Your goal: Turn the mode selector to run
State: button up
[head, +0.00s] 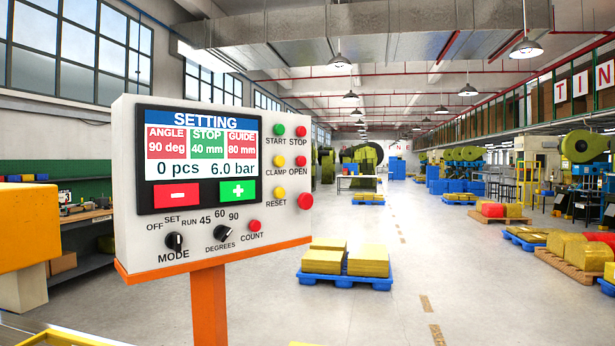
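The mode selector (174,242) is a small black knob at the lower left of a white control panel (126,200). OFF, SET and RUN are printed in an arc above it, with RUN at the right. The knob seems to point up, near SET, but its mark is too small to be sure. The panel's screen (200,147) reads SETTING, with 90 deg, 40 mm, 80 mm, 0 pcs and 6.0 bar. My gripper is not in view.
A black degrees knob (222,233) and a red COUNT button (255,226) sit right of the selector. The panel stands on an orange post (209,305). A yellow block (28,228) stands at the left. Blue pallets (345,279) with yellow stacks stand right, on open floor.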

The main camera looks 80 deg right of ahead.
aim_at(174, 240)
jog(key=k+l+z, duration=0.1)
jog(key=l, duration=0.4)
jog(key=k+l, duration=0.25)
jog(key=l, duration=0.3)
jog(key=k+l+z, duration=0.15)
jog(key=l, duration=0.35)
jog(key=k+l+z, duration=0.1)
jog(key=l, duration=0.4)
jog(key=k+l, duration=0.15)
jog(key=l, duration=0.4)
jog(key=k+l+z, duration=0.15)
jog(key=l, duration=0.95)
jog(key=k+z, duration=0.05)
